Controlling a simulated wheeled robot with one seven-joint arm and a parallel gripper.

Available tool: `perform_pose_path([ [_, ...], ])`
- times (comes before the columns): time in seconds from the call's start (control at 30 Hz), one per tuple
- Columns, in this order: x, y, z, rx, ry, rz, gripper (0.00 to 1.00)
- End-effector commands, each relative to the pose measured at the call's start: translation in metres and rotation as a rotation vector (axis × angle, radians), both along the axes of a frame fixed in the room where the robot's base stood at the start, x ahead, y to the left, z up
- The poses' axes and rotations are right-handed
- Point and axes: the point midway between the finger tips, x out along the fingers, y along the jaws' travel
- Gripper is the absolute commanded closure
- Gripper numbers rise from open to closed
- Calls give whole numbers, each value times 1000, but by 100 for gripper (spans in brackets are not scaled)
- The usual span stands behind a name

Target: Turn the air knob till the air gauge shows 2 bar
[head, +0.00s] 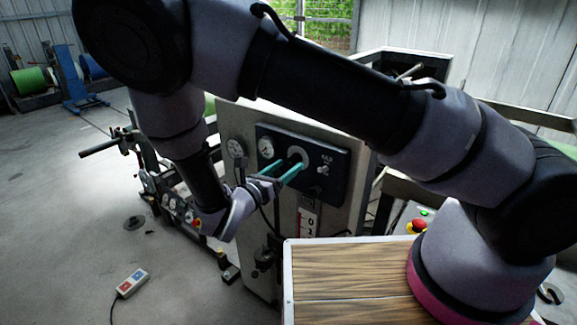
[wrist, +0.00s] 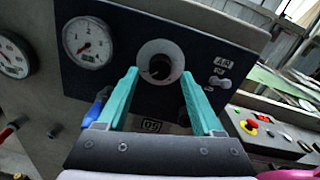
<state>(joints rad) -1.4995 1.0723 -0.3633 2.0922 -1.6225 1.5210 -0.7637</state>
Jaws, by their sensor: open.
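The air knob (wrist: 158,68) is a dark round knob on a pale round plate, set in a dark panel (wrist: 200,50). My gripper (wrist: 160,85) has two teal fingers, open, pointing at the panel with one on each side of the knob in the wrist view. I cannot tell whether they touch it. In the head view my gripper (head: 290,171) reaches the panel and partly covers the knob plate (head: 297,155). The air gauge (wrist: 88,43), a white dial left of the knob, also shows in the head view (head: 265,147). Its needle is too small to read surely.
A second white gauge (wrist: 14,55) sits farther left on the grey cabinet. A small switch (wrist: 218,83) is right of the knob. A red emergency button (head: 418,226) stands right of the cabinet. A wood-topped surface (head: 345,268) lies in front.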

Motion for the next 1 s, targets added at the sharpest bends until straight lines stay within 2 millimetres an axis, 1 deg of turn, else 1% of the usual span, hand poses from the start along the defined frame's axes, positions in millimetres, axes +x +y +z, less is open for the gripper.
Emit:
perform_pose_path([
  [0.13, 10, -7, 0, 1, 1, 1, 32],
  [0.43, 12, -8, 0, 1, 1, 1, 32],
  [0.47, 12, -8, 0, 1, 1, 1, 36],
  [0.5, 12, -8, 0, 1, 1, 1, 51],
  [0.57, 12, -8, 0, 1, 1, 1, 74],
  [0.6, 12, -8, 0, 1, 1, 1, 90],
  [0.63, 12, -8, 0, 1, 0, 1, 100],
  [1.0, 12, -8, 0, 34, -25, 1, 100],
])
